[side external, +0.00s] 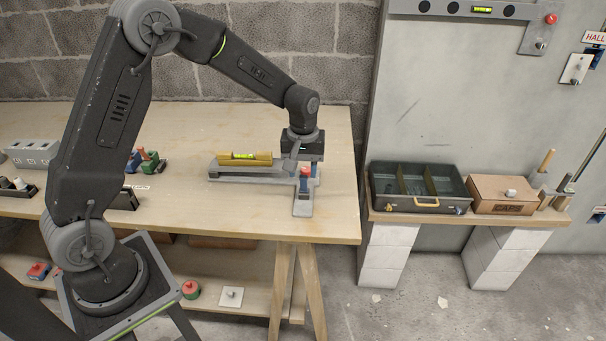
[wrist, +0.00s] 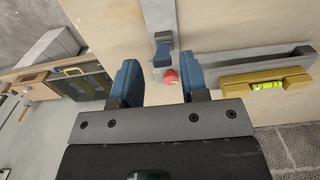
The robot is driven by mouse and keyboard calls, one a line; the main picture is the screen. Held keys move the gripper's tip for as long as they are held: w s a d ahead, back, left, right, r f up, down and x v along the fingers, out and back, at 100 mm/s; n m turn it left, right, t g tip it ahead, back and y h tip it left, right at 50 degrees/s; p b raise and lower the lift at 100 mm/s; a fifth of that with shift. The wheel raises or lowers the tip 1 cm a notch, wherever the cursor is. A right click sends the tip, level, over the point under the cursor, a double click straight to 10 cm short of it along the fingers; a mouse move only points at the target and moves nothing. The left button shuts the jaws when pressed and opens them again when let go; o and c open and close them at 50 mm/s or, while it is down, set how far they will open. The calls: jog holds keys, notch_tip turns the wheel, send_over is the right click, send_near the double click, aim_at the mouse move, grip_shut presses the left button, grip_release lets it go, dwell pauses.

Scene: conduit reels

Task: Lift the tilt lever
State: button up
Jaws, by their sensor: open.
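The level also shows in the wrist view (wrist: 266,86). My gripper (wrist: 163,64) is open, with its blue-padded fingers apart and the knob in the gap between them as seen. In the side view my gripper (side external: 304,165) is low over the fixture; contact cannot be told.
The bench (side external: 200,222) has clear wood around the fixture. Small red, green and blue parts (side external: 148,160) and a grey block (side external: 32,152) stand at left.

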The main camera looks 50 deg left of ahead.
jog(key=shift+r, duration=1.75)
jog(key=shift+r, duration=0.1)
